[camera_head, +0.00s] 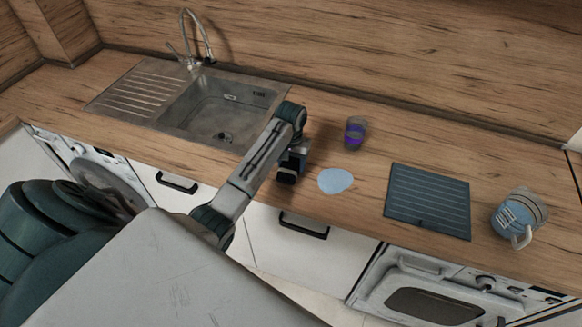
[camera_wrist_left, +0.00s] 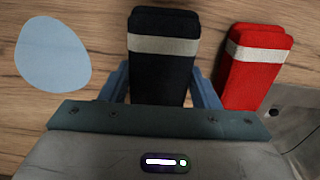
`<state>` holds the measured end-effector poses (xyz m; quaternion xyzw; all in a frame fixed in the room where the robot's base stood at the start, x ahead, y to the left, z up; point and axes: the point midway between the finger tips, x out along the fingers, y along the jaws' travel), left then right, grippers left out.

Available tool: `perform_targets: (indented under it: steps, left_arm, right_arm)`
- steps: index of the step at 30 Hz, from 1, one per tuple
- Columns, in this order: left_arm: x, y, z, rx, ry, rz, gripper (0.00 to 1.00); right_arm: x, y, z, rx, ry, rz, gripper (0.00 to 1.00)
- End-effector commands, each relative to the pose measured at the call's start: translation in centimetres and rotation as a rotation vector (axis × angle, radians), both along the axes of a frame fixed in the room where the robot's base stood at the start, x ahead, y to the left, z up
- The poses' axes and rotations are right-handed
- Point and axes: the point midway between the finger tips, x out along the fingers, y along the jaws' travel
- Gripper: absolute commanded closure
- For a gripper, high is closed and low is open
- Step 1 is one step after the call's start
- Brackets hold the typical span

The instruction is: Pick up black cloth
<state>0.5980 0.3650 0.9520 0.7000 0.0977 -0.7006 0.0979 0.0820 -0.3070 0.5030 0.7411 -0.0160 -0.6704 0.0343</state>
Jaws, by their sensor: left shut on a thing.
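The black cloth (camera_wrist_left: 162,62) is a folded, padded-looking bundle with a pale band across it. My left gripper (camera_wrist_left: 161,92) is shut on it, with a blue finger on each side. In the head view the black cloth (camera_head: 286,178) shows as a small dark shape below my left gripper (camera_head: 291,165), near the counter's front edge. I cannot tell whether it touches the counter. My right gripper is not in view.
A red cloth (camera_wrist_left: 256,65) lies close beside the black one. A light blue flat round piece (camera_head: 335,180), a purple-banded cup (camera_head: 355,133), a dark ribbed mat (camera_head: 428,200) and a mug (camera_head: 518,212) are to the right. The sink (camera_head: 225,105) is behind left.

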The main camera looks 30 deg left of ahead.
Motion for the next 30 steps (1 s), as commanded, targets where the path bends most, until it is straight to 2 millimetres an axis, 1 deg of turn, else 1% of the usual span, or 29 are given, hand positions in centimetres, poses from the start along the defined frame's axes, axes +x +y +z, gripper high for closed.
perform_targets:
  steps: [1,3,5,10,11,12,14,15,21,25,30]
  left_arm:
    - [0.2,0.1,0.4,0.002,-0.006,-0.001,0.67]
    - [0.1,0.0,1.7,0.002,-0.009,-0.002,0.67]
    - [-1.2,-0.9,1.5,0.000,-0.002,-0.003,0.67]
    - [-4.4,-3.1,1.8,-0.001,-0.002,-0.003,0.67]
    - [-5.0,-3.6,2.2,-0.001,-0.002,-0.003,0.67]
    - [-6.0,-4.3,2.7,-0.003,0.000,-0.004,0.67]
    - [-7.4,-5.2,3.0,-0.002,0.001,-0.002,0.67]
    - [-8.2,-5.8,3.3,-0.003,0.002,-0.002,0.67]
    - [-11.4,-8.0,3.4,-0.002,0.000,0.000,0.67]
    - [-12.5,-8.8,3.4,-0.001,0.000,-0.001,0.67]
    - [-13.1,-9.2,3.4,-0.001,-0.001,-0.001,0.67]
  right_arm:
    - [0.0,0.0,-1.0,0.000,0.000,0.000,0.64]
    - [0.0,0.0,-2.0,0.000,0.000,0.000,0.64]
    - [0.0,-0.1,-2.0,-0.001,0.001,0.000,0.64]
    - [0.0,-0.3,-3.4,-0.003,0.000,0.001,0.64]
    - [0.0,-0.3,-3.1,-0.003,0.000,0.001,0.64]
    - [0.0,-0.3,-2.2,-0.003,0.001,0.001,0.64]
    - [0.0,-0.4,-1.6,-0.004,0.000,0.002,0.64]
    - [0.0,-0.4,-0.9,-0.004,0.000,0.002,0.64]
    - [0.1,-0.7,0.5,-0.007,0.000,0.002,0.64]
    - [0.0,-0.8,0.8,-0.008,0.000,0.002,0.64]
    - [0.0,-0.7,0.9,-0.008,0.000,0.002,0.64]
